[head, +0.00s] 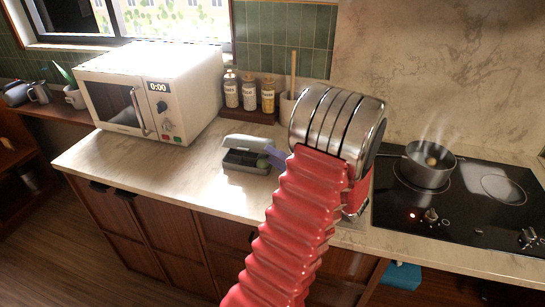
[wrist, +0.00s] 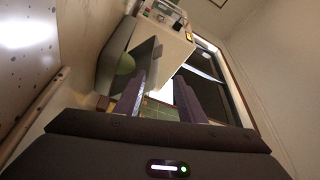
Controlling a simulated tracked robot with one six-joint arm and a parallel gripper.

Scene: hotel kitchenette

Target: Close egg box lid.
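The grey egg box (head: 246,167) sits on the pale counter, between the microwave and my arm. Its light lid (head: 245,142) stands raised at the back, and dark compartments show below it. In the head view one purple finger (head: 277,157) shows at the right of the box; the rest is hidden behind my arm. I cannot tell whether the finger touches the box.
The white microwave (head: 155,92) stands at the left. Several jars (head: 249,94) and a utensil pot (head: 288,106) line the wall. A steaming pan (head: 428,168) is on the black hob (head: 465,205) at the right. The counter in front of the microwave is clear.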

